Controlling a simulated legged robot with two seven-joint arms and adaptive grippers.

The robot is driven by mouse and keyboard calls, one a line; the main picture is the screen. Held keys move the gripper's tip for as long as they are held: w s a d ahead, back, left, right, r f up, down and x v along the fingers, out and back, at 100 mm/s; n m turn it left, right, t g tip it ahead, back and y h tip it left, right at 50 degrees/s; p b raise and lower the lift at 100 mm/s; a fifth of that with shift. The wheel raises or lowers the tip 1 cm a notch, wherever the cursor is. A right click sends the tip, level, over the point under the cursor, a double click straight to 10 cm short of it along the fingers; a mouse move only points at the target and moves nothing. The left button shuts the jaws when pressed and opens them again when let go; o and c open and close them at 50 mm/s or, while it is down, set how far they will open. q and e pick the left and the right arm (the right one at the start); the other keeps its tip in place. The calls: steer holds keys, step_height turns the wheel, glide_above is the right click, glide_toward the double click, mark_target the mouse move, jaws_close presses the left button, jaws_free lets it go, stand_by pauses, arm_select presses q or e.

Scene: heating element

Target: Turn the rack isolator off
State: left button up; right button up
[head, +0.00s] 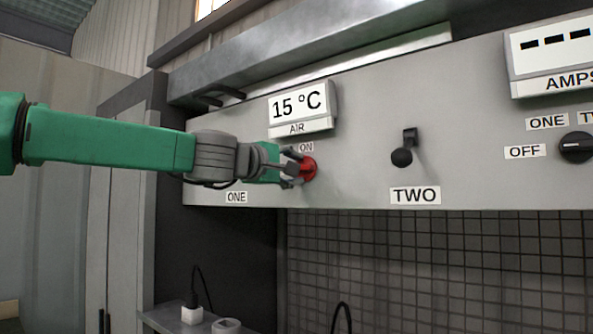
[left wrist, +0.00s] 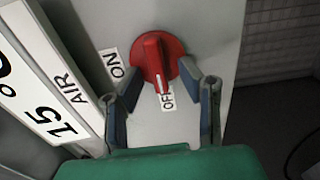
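The red rotary isolator knob (head: 309,168) is on the grey panel, below the "15 °C AIR" display, with an "ON" label (head: 306,147) above it. In the left wrist view the knob (left wrist: 153,58) has a raised grip whose white mark points at the "OFF" label (left wrist: 168,99). The "ON" label (left wrist: 115,63) is to its left. My left gripper (head: 290,169) is at the knob; its fingers (left wrist: 160,84) are apart on either side of the knob's near edge, not closed on the grip. Whether a fingertip touches the rim is unclear. My right gripper is not in view.
The AIR display (head: 300,107) juts out just above the knob. A black lever (head: 403,157) above the "TWO" label and a black selector (head: 576,147) are farther right. A tiled wall (head: 430,270) and a shelf (head: 165,318) are below the panel.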

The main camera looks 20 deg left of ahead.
arm_select(q)
steer(key=shift+a, duration=0.1)
steer(key=v, duration=1.2)
steer(key=shift+f, duration=0.1)
